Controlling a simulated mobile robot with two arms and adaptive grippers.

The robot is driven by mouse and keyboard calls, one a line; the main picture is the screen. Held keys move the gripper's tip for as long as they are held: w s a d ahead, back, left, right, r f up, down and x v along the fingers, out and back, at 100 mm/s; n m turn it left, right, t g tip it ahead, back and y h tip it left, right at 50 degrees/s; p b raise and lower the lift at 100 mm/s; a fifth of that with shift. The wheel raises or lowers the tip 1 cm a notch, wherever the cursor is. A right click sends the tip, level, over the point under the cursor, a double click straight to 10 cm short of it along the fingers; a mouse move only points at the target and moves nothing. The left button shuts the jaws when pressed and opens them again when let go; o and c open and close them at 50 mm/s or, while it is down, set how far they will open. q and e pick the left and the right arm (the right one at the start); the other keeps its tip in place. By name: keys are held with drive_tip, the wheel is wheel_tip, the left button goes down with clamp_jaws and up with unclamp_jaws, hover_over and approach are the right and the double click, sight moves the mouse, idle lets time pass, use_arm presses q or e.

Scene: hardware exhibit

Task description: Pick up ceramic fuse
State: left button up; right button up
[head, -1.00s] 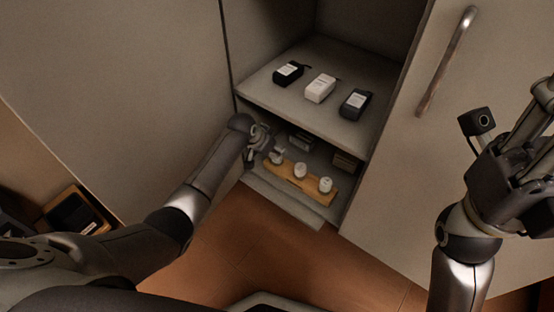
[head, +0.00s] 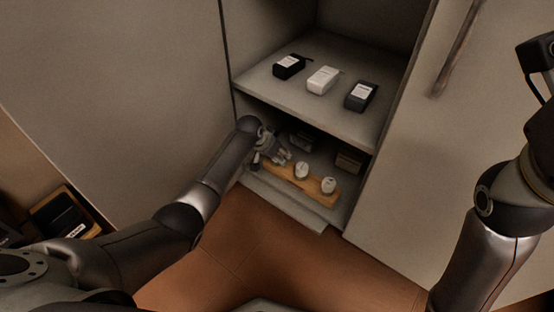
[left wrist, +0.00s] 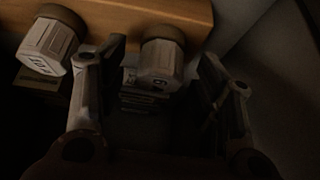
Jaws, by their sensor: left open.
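Three white ceramic fuses stand in a row on a wooden board (head: 318,193) in the cabinet's lower compartment. The middle fuse (head: 302,170) and right fuse (head: 328,186) show in the head view; my left gripper (head: 283,158) covers the leftmost one there. In the left wrist view, my left gripper (left wrist: 165,85) is open, with one fuse (left wrist: 160,64) between its fingers, towards the tips. A gap shows on both sides of that fuse. Another fuse (left wrist: 47,46) stands outside the left finger. My right gripper's fingers are outside the head view.
The shelf above (head: 270,90) holds a black box (head: 289,66), a white box (head: 322,80) and a dark grey box (head: 360,96). Small boxes (head: 349,160) stand behind the board. Cabinet walls and this shelf enclose my left gripper closely.

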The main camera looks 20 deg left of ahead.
use_arm(q)
drive_tip(key=shift+f, duration=0.1)
drive_tip(key=shift+c, duration=0.2)
drive_tip(key=c, duration=1)
drive_tip(key=shift+r, duration=0.2)
drive_tip(key=shift+c, duration=0.2)
